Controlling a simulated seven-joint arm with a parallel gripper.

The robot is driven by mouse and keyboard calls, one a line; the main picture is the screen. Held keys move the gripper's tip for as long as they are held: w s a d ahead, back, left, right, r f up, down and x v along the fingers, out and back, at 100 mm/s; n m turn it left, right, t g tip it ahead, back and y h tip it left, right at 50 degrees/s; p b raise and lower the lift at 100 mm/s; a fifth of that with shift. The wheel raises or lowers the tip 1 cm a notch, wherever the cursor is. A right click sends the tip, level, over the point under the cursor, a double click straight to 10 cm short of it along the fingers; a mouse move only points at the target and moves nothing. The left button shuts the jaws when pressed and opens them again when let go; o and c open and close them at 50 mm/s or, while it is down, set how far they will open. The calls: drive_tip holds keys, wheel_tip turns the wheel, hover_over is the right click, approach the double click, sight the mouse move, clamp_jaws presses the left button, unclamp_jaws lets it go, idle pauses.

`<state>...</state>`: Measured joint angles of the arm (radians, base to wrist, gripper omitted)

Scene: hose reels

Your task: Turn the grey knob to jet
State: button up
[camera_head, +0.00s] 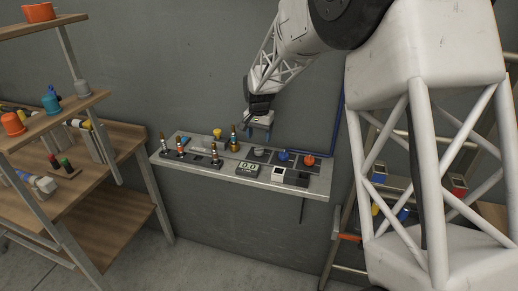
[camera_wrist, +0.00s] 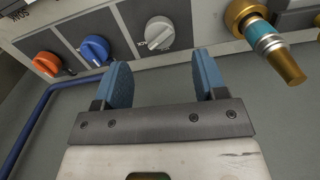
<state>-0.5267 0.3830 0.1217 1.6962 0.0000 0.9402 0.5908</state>
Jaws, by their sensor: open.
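The grey knob (camera_wrist: 158,34) sits on a dark square plate in the wrist view, just beyond and between my fingertips, apart from them. Small lettering shows at its left side, too small to read surely. In the head view the grey knob (camera_head: 262,153) is on the wall shelf, right of the brass fitting. My gripper (camera_wrist: 160,75) is open and empty, with blue finger pads. In the head view my gripper (camera_head: 257,133) hangs above the back of the shelf. I cannot tell which setting the knob points to.
A blue knob (camera_wrist: 95,50) and an orange knob (camera_wrist: 47,63) are left of the grey one in the wrist view. A brass nozzle (camera_wrist: 270,45) stands close on the right. A blue pipe (camera_head: 338,125) runs along the wall.

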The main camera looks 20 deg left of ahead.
sight(259, 148)
drive_tip(key=shift+f, duration=3.05)
drive_tip(key=c, duration=0.9)
